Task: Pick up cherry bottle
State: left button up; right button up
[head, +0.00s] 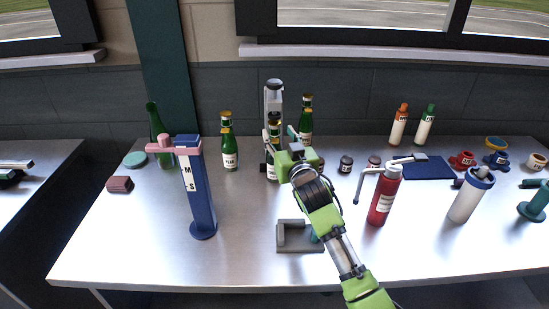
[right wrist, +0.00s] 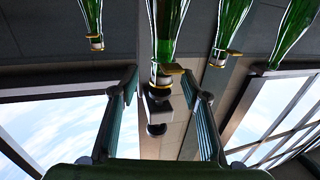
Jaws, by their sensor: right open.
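Several green bottles with gold tops and pale labels stand toward the back of the table. One green bottle (head: 272,172) is behind my right gripper (head: 283,137), which hides part of it. I cannot read its label, so I cannot tell whether it is the cherry bottle. Other green bottles stand to its left (head: 229,152) and right (head: 305,120). In the right wrist view my right gripper (right wrist: 160,82) is open and empty, with a bottle neck (right wrist: 165,48) in line with the gap between its fingers. I cannot tell whether they touch. My left gripper is not in view.
A grey-white machine (head: 273,92) stands behind the middle bottle. A blue post with a pink top (head: 197,190) is at left, a red bottle (head: 384,198) and a white cylinder (head: 466,202) at right. A grey bracket (head: 298,243) lies near my arm. The front left table is clear.

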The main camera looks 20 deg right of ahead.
aim_at(276, 131)
jog(key=shift+w+a+p, duration=0.15)
jog(key=shift+w+p, duration=0.15)
jog(key=shift+w, duration=1.8)
jog(key=shift+f, duration=0.1)
jog(key=shift+c, duration=0.4)
grip_shut()
